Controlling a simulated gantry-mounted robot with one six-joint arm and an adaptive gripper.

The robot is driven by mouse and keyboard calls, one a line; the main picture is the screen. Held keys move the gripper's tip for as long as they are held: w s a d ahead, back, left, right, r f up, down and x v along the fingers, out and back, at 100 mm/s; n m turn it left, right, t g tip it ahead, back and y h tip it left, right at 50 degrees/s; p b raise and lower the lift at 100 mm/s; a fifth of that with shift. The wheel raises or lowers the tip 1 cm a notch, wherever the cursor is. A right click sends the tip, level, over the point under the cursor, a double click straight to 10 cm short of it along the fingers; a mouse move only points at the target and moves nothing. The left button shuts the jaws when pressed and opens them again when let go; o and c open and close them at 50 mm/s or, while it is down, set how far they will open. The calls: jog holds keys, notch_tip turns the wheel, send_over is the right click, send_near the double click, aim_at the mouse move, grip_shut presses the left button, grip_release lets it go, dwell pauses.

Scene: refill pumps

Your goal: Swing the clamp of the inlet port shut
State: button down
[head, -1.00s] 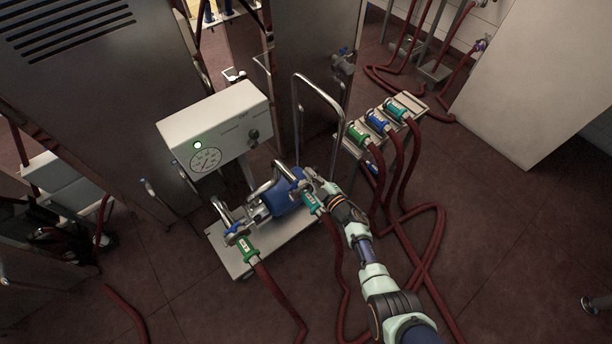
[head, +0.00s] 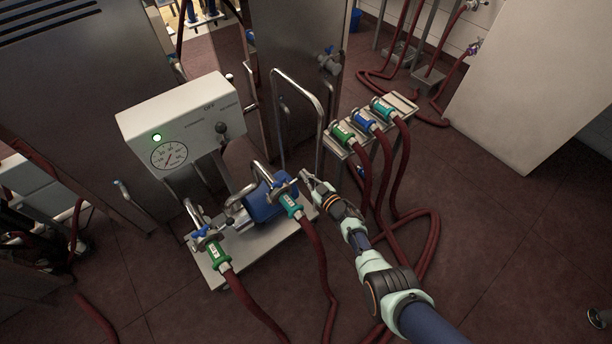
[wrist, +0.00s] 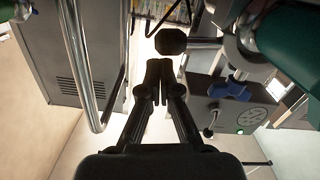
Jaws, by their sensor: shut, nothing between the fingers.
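The pump (head: 262,205) is a blue-bodied unit on a low pale cart (head: 207,262). A hose with a teal coupling (head: 291,204) meets its right port, and one with a green coupling (head: 218,256) meets its left port. The clamp at the teal port shows in the wrist view as a metal ring (wrist: 241,42) with a blue wing nut (wrist: 230,91). A rod runs left from it to a dark knob (wrist: 170,41). My gripper (wrist: 158,66) is shut and empty, its tips just below the knob in that picture; I cannot tell whether they touch. In the head view my gripper (head: 306,179) is right of the teal coupling.
A white control box (head: 181,125) with a gauge and green light stands behind the pump. A chrome cart handle (head: 298,75) rises close to my gripper. A rack (head: 400,104) holds green, blue and teal couplings at right. Red hoses (head: 425,255) loop over the floor.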

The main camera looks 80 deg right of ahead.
jog(key=shift+s+f, duration=0.1)
jog(key=shift+f, duration=0.45)
notch_tip(320, 180, up, 5)
jog(key=p, duration=0.5)
jog(key=p+v, duration=0.4)
jog(key=v, duration=0.6)
jog(key=shift+s+a+f, duration=0.2)
jog(key=shift+s+f, duration=0.05)
jog(key=shift+s, duration=0.05)
